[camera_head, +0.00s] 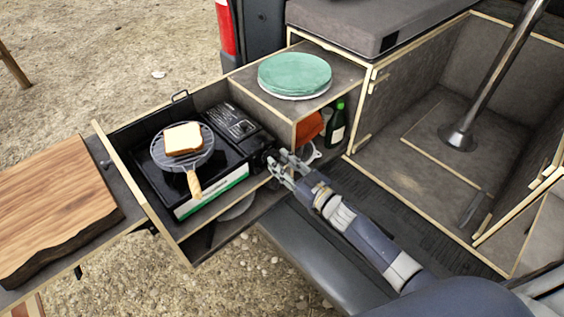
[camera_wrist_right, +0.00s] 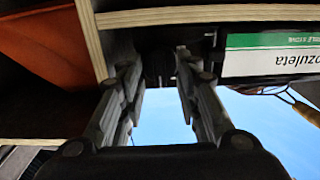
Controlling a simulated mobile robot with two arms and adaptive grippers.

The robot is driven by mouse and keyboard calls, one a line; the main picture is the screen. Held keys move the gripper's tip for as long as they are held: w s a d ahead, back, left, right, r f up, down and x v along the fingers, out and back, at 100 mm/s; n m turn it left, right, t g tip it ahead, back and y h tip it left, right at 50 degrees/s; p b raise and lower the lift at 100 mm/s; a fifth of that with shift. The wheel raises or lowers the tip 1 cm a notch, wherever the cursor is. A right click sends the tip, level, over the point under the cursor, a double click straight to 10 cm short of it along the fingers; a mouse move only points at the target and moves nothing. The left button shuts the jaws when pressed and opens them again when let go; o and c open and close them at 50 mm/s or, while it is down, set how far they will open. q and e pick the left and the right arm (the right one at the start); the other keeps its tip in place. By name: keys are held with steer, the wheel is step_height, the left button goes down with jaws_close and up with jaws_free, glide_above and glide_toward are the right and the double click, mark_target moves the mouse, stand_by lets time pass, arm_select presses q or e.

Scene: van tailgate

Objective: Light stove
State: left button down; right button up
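The black camping stove (camera_head: 225,172) sits in a pulled-out drawer, with a white and green label along its front side. A round grill rack (camera_head: 160,152) with a wooden handle lies on its burner, and a slice of bread (camera_head: 183,138) lies on the rack. My right gripper (camera_head: 276,170) is at the stove's right end. In the right wrist view, its two fingers (camera_wrist_right: 160,75) are apart, with a dark knob-like part (camera_wrist_right: 158,66) between their tips. Contact with it cannot be made out. The stove's label (camera_wrist_right: 270,55) shows upside down there. No flame is visible. My left gripper is not in view.
A wooden cutting board (camera_head: 55,205) lies on a side shelf at left. Green plates (camera_head: 295,73) are stacked on the cabinet top. A green bottle (camera_head: 336,125) stands in the compartment near my right gripper. A metal pole (camera_head: 495,75) rises at right.

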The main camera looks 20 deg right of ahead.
jaws_close()
steer(key=shift+n, duration=0.3)
steer(key=n+b, duration=0.2)
steer(key=n, duration=0.6)
steer(key=n+b, duration=0.3)
steer(key=n, duration=0.4)
steer(key=n+b, duration=0.3)
steer(key=n, duration=0.5)
steer(key=shift+a+f+n, duration=0.2)
steer(key=shift+f+n, duration=0.1)
steer(key=shift+f, duration=0.05)
stand_by(0.3)
